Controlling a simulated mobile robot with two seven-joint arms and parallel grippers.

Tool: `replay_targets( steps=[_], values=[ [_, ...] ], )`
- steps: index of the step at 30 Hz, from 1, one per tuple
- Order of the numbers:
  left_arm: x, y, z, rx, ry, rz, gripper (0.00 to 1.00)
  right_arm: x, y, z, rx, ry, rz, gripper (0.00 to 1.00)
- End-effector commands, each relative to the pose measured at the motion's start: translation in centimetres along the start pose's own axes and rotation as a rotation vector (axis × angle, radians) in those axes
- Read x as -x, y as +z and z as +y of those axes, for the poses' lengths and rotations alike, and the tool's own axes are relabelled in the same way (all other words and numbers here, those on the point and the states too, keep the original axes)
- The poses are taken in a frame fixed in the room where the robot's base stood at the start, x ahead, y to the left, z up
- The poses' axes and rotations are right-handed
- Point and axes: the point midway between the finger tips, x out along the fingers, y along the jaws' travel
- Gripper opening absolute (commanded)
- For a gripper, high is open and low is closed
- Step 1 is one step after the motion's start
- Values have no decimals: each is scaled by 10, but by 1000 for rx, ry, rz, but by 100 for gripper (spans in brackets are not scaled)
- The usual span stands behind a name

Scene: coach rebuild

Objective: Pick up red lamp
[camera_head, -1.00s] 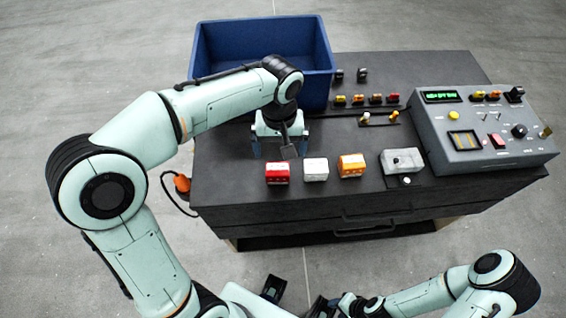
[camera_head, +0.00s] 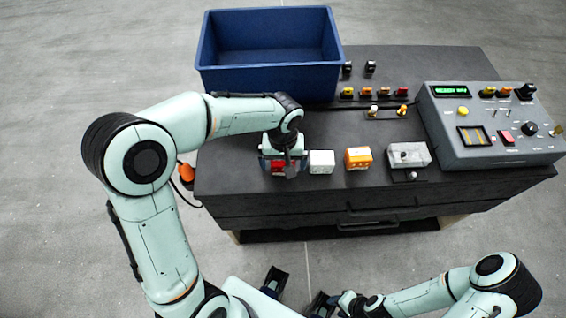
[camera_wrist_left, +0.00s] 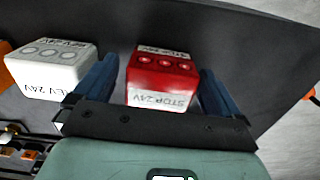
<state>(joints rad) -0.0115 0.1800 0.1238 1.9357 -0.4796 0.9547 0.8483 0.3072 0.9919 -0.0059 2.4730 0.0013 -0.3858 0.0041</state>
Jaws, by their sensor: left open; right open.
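The red lamp (camera_head: 278,167) is a small red block with a white labelled side, standing on the dark bench top. In the left wrist view the red lamp (camera_wrist_left: 162,72) sits between the two blue fingers of my left gripper (camera_wrist_left: 157,85), with a gap on each side. The label on it reads "STOP 24V". In the head view my left gripper (camera_head: 282,160) is over the lamp and hides part of it. My left gripper is open. My right gripper (camera_head: 298,292) is open and empty, low in front of the bench.
A white block (camera_head: 321,162) stands close to the right of the red lamp, then an orange block (camera_head: 358,158) and a grey switch box (camera_head: 408,155). A blue bin (camera_head: 270,78) stands behind. A grey control panel (camera_head: 490,125) is at the right.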

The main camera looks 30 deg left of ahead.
Motion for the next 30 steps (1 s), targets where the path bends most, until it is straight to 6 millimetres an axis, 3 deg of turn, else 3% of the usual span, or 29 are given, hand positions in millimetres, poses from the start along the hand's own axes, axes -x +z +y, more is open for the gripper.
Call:
replay_targets(
  steps=[4, 9, 22, 26, 30],
  values=[
    [0, 0, 0, 0, 0, 0, 95, 0, 0, 0, 0, 0, 0, 43],
    [1, 0, 0, 0, 0, 1, 39, 0, 0, 0, 0, 0, 0, 43],
    [9, -1, 0, 0, 2, 4, 38, 1, 0, 0, 0, 0, 1, 43],
    [24, -1, 1, 0, 2, 5, 38, 3, -1, -1, 0, -1, 1, 43],
    [55, -2, 1, 1, 4, 7, 38, 8, -1, -3, 1, -1, 3, 43]
  ],
)
